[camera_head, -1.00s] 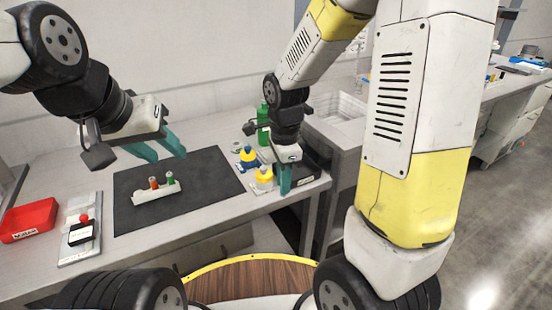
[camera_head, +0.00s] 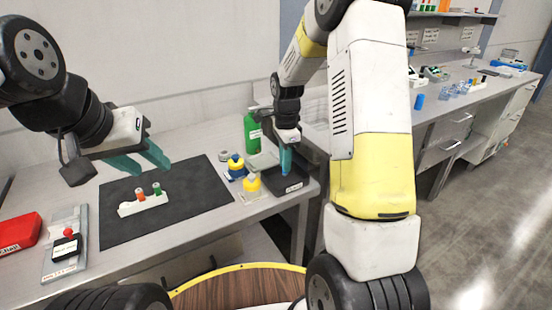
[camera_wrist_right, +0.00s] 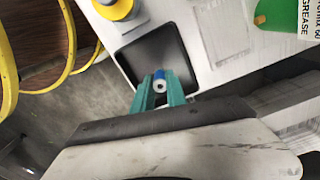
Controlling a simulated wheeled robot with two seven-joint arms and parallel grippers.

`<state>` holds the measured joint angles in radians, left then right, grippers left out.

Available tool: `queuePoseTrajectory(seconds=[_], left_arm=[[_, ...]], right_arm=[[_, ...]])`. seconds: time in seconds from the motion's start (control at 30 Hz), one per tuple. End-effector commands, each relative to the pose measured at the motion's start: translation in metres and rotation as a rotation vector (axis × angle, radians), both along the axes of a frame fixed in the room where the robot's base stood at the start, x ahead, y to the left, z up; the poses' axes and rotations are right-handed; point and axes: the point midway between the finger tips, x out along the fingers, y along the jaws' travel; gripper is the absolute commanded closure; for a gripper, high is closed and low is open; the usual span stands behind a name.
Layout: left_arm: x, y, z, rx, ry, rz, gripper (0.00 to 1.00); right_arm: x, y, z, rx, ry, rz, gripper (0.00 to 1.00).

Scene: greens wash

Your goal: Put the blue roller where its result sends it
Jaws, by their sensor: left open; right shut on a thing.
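My right gripper (camera_head: 286,165) is shut on the blue roller (camera_wrist_right: 159,76), which shows between its teal fingertips in the right wrist view. The gripper is above the black tray (camera_head: 283,188), which also shows under the roller in the right wrist view (camera_wrist_right: 140,51). The roller itself is hidden by the fingers in the head view. My left gripper (camera_head: 145,162) is open and empty above the dark mat (camera_head: 205,188). A white rack (camera_head: 148,205) on the mat holds an orange-topped roller (camera_head: 140,193) and a green roller (camera_head: 157,188).
A green grease bottle (camera_head: 252,132) stands behind. A red bin (camera_head: 18,234) and a device with a red knob (camera_head: 67,243) are at the left. The mat's right part is clear.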

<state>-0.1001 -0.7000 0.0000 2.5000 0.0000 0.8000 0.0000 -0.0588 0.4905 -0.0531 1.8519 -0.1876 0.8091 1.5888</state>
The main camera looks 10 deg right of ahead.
Motion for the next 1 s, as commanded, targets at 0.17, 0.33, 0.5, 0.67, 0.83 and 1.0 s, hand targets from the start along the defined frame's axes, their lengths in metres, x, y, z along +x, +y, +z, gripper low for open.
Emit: queuePoseTrajectory(seconds=[0.17, 0.33, 0.5, 0.67, 0.83, 1.0], left_arm=[[0.0, 0.0, 0.0, 0.0, 0.0, 0.0, 0.59], [0.0, 0.0, 0.0, 0.0, 0.0, 0.0, 0.59], [0.0, 0.0, 0.0, 0.0, 0.0, 0.0, 0.59], [0.0, 0.0, 0.0, 0.0, 0.0, 0.0, 0.59], [0.0, 0.0, 0.0, 0.0, 0.0, 0.0, 0.59], [0.0, 0.0, 0.0, 0.0, 0.0, 0.0, 0.59]], right_arm=[[-0.001, 0.001, -0.024, 0.0, 0.004, 0.0, 1.0], [-0.001, 0.001, -0.025, 0.001, 0.001, 0.0, 1.0], [-0.001, 0.001, -0.028, 0.001, 0.002, 0.0, 1.0], [-0.001, 0.001, -0.028, 0.001, 0.001, 0.0, 0.61], [-0.001, 0.001, -0.028, 0.001, 0.001, 0.0, 0.61], [-0.001, 0.001, -0.025, 0.001, 0.0, 0.0, 0.61]])
